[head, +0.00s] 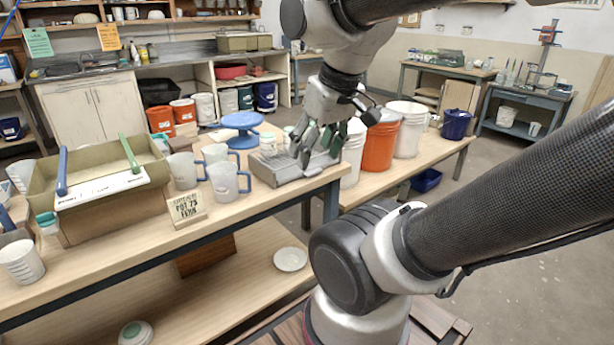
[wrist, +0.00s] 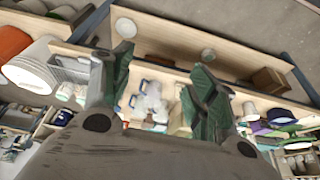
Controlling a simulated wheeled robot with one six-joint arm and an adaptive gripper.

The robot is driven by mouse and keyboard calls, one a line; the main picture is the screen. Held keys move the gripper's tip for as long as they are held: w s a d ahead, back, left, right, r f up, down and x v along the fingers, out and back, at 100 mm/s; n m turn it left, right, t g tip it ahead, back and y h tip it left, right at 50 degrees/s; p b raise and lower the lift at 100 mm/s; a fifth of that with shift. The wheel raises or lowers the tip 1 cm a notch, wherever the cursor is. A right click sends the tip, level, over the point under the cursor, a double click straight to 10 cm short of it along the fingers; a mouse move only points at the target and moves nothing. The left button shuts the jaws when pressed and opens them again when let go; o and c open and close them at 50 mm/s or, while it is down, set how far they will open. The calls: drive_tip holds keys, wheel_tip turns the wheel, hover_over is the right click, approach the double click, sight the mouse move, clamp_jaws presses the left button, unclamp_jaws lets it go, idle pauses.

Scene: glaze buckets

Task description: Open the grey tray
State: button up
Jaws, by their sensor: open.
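The grey tray (head: 285,177) is a low, flat box on the wooden bench near its right end, seen in the head view. Its top and far side are partly hidden behind my fingers, and I cannot tell how its lid or drawer stands. My gripper (head: 318,146) is open and empty, fingers pointing down over the right part of the tray; I cannot tell if they touch it. In the wrist view, my gripper (wrist: 162,66) shows two spread green-padded fingers, and a grey box, likely the tray (wrist: 70,69), lies left of them, partly hidden by the left finger.
Clear jugs (head: 229,181) and a blue turntable (head: 242,122) stand left of and behind the tray. A small sign (head: 187,208) stands at the bench front. White and orange buckets (head: 380,145) stand close on the right. A large olive bin (head: 105,195) fills the left.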

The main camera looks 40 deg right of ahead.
drive_tip(key=o, duration=0.5)
drive_tip(key=d+f+m+g, duration=0.2)
drive_tip(key=d+f, duration=0.1)
drive_tip(key=d+f+m+g, duration=0.1)
drive_tip(key=d+f, duration=0.1)
drive_tip(key=shift+s+f, duration=0.15)
drive_tip(key=shift+s, duration=0.1)
drive_tip(key=shift+o, duration=0.2)
drive_tip(key=m+t, duration=1.2)
drive_tip(key=m, duration=2.1)
approach(314, 172)
drive_tip(key=x, duration=0.8)
drive_tip(key=shift+d, duration=0.1)
